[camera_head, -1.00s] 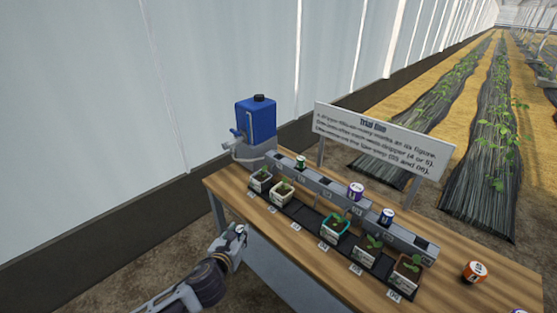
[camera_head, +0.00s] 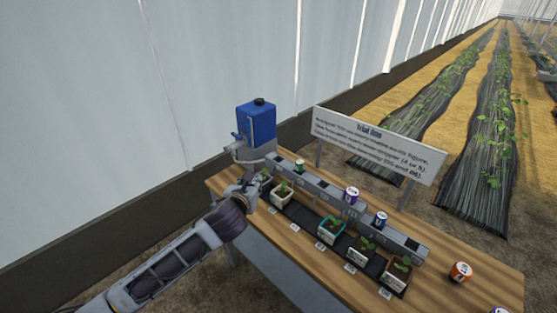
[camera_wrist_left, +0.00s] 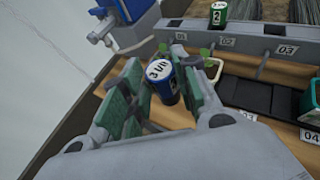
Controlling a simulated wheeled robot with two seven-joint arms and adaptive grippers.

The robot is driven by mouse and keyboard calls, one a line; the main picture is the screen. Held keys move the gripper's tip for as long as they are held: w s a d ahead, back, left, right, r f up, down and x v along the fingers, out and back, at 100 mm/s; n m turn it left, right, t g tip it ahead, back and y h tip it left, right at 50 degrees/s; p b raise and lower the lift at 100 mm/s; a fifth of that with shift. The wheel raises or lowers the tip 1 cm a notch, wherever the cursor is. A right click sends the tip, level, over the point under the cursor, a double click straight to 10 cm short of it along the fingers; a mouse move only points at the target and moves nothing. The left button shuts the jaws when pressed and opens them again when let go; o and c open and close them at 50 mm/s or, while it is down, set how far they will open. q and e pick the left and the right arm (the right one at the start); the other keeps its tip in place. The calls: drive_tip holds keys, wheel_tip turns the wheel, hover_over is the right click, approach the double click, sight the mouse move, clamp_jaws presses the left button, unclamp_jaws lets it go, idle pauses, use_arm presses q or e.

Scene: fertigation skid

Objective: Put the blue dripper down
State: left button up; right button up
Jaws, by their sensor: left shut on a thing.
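In the left wrist view my left gripper (camera_wrist_left: 165,95) is shut on a blue dripper (camera_wrist_left: 166,92) with a white lettered top, held between the green pads. The head view shows this gripper (camera_head: 250,180) over the table's left end, beside the first pots; the held dripper is not clear there. A long grey rail (camera_head: 325,190) with numbered positions runs along the table. A green dripper (camera_head: 299,166), a purple one (camera_head: 351,194) and another blue one (camera_head: 381,219) stand in it. My right gripper is out of view.
A blue tank (camera_head: 256,122) stands at the rail's left end. Several potted seedlings, one in a teal pot (camera_head: 331,231), stand on a black tray before the rail. An orange dripper (camera_head: 460,271) stands on the wooden table (camera_head: 430,290) at right. A sign (camera_head: 378,145) stands behind.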

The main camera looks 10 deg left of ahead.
use_arm(q)
drive_tip(key=w+d+r+p, duration=0.3)
drive_tip(key=w+r+p, duration=0.1)
drive_tip(key=r, duration=0.4)
drive_tip(key=w+d+r+p, duration=0.3)
drive_tip(key=r, duration=0.6)
wheel_tip(320, 180, down, 10)
drive_tip(key=w+a+n+y+p, duration=0.1)
drive_tip(key=w+n+y, duration=0.1)
drive_tip(key=shift+w+a+f+y, duration=0.15)
drive_tip(key=shift+a+f+y, duration=0.05)
drive_tip(key=shift+y, duration=0.1)
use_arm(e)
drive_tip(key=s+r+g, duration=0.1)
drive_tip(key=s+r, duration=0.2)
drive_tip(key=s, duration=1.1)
